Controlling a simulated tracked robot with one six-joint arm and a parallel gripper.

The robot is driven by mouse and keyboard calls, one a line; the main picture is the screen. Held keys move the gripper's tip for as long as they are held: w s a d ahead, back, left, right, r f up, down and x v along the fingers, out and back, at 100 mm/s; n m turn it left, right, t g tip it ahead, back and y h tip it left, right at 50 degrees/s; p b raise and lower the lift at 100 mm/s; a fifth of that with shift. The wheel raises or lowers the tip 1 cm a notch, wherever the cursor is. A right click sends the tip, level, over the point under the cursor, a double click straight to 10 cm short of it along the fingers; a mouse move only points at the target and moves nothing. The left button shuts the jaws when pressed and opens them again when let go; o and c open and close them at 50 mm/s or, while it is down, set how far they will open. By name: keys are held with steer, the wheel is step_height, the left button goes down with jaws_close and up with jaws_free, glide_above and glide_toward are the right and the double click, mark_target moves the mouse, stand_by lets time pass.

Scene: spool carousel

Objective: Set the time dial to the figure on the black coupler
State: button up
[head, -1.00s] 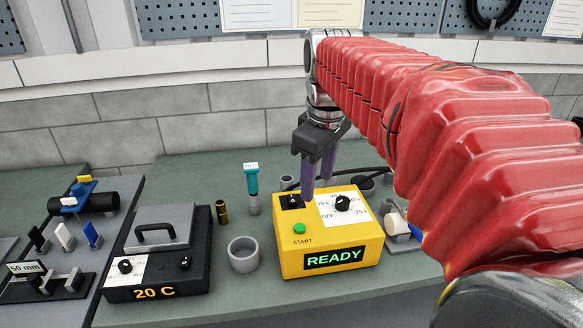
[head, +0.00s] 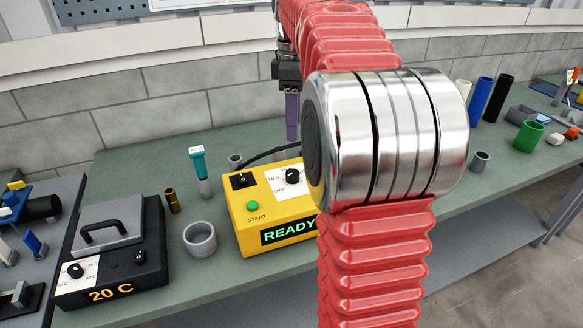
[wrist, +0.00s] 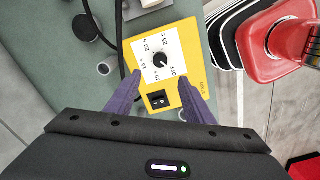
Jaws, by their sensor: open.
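The yellow box (head: 250,225) shows a green READY display, a START button and a black rocker switch. Its black time dial (head: 292,176) sits on a white scale, partly beside my arm. In the wrist view the dial (wrist: 159,60) lies between and beyond my fingertips; its exact setting is too small to read. My gripper (head: 292,135) is open and empty above the box, and its purple fingers also show in the wrist view (wrist: 160,76). A black cylinder (head: 43,208), perhaps the black coupler, lies in a blue holder at far left; no figure is legible on it.
A black unit (head: 125,250) reading 20 C stands left of the box, with a grey ring (head: 200,239) between. A teal-topped post (head: 199,165) and brass cylinder (head: 172,201) stand behind. Several coloured tubes stand at right. A black cable runs behind the box.

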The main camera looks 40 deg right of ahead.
mark_target(293, 172)
steer(key=shift+f, duration=0.1)
step_height(293, 172, down, 14)
steer(key=shift+r, duration=0.15)
stand_by(0.6)
steer(key=shift+c, duration=0.6)
steer(key=c, duration=0.9)
